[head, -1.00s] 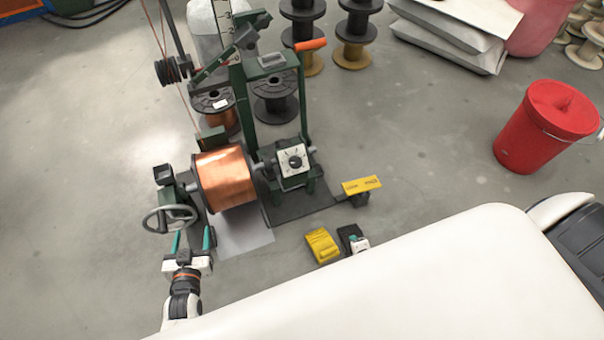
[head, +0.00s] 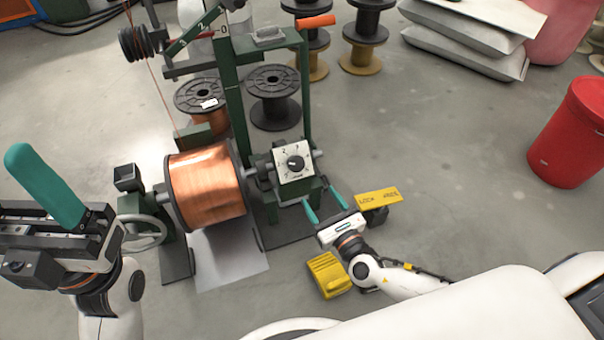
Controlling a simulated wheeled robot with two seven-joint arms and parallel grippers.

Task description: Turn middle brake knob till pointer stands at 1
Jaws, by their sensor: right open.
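The brake knob (head: 296,163) is a small black knob on a white square dial plate (head: 283,173), on the green stand right of the copper spool (head: 205,190). A few dial marks show, but they are too small for me to tell where the pointer stands. My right gripper (head: 319,195) is open and empty, its two teal fingers apart, just below and right of the dial and not touching the knob. My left gripper (head: 48,190) is large at the left edge, close to the camera. One teal finger shows clearly; its opening is unclear.
A grey handwheel (head: 143,232) stands left of the spool. A yellow lock sign (head: 379,198) and a yellow pedal (head: 328,275) flank my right gripper. A red bin (head: 568,135) stands at the right. Black spools (head: 273,95) stand behind. Floor between sign and bin is clear.

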